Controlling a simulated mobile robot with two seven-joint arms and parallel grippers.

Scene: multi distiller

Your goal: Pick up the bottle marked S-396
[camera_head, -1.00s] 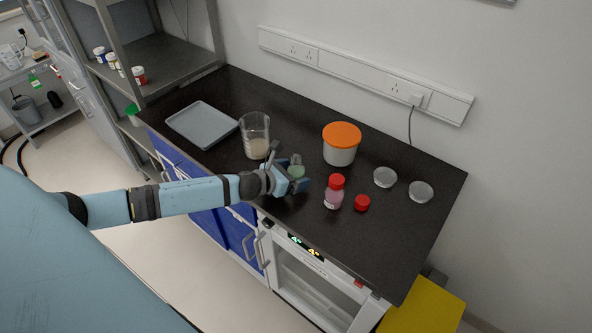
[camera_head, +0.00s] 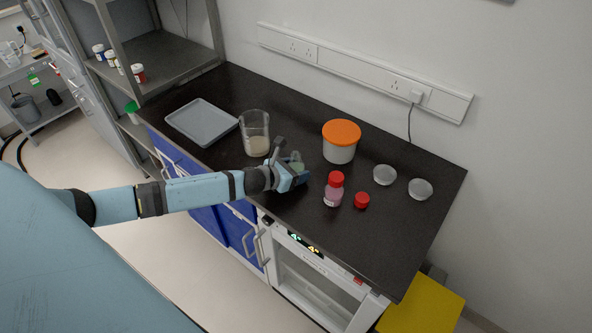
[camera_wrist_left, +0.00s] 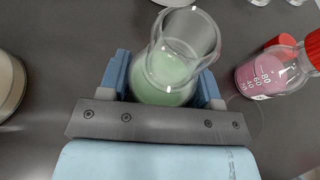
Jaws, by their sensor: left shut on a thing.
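My left gripper (camera_head: 296,178) is low over the counter and shut on an open glass bottle of pale green liquid (camera_wrist_left: 168,75). In the left wrist view the blue fingers press on both sides of it, and its clear open neck leans up. In the head view this green bottle (camera_head: 297,160) is partly hidden by the gripper. A bottle of pink liquid with a red cap (camera_head: 334,190) stands just right of the gripper. It also shows in the left wrist view (camera_wrist_left: 262,75) with graduation marks. I cannot read S-396 on either bottle. My right gripper is out of view.
A beaker with pale contents (camera_head: 256,143) stands close behind-left of the gripper. An orange-lidded tub (camera_head: 340,150), a loose red cap (camera_head: 361,201) and two clear dishes (camera_head: 384,175) are to the right. A grey tray (camera_head: 196,122) lies at the left.

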